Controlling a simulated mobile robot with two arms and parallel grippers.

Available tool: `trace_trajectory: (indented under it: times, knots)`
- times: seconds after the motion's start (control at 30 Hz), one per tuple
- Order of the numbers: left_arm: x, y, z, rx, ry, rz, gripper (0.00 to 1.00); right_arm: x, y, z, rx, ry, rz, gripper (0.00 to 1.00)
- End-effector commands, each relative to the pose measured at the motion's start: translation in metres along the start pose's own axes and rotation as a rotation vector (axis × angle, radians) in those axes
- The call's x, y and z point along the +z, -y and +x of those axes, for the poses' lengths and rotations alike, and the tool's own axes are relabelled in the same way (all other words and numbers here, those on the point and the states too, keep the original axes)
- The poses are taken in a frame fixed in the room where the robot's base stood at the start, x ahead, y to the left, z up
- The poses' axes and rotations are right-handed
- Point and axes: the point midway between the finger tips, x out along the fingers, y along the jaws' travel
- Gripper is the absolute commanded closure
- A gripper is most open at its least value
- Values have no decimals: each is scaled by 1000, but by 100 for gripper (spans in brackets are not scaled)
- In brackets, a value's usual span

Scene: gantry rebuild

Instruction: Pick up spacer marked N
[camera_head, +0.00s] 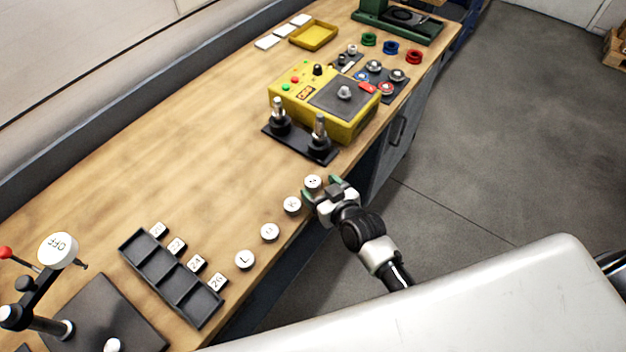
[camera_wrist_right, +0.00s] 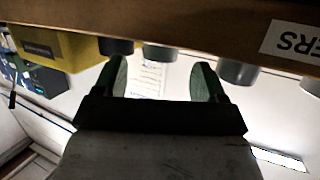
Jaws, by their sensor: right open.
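Several round white-topped spacers stand in a row along the table's front edge. The nearest is marked L (camera_head: 245,260); two more (camera_head: 270,232) (camera_head: 292,205) follow, with marks hard to read. The farthest spacer (camera_head: 312,182) is at my right gripper (camera_head: 321,190); its mark is too small to read, so I cannot confirm the N. My right gripper is open, its green-padded fingers beside that spacer. In the right wrist view the picture is upside down; the open fingers (camera_wrist_right: 160,80) show with a grey spacer (camera_wrist_right: 160,53) between or just beyond them. My left gripper is not in view.
A black base with two upright posts (camera_head: 300,145) and a yellow box (camera_head: 325,100) stand beyond the spacers. A black slotted tray (camera_head: 170,277) with numbered white tiles lies to the left. The wooden table (camera_head: 150,165) is clear behind the spacers.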

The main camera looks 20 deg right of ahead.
Motion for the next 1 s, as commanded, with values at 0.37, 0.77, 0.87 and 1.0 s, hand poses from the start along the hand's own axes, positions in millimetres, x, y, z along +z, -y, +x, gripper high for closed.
trace_trajectory:
  times: [0.37,0.77,0.87,1.0]
  knots:
    - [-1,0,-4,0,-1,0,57,0,0,23,0,0,1,28]
    - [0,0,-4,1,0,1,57,0,0,22,0,0,1,76]
    - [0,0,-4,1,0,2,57,0,0,22,0,0,1,83]
    - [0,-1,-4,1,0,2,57,0,0,22,0,-1,1,83]
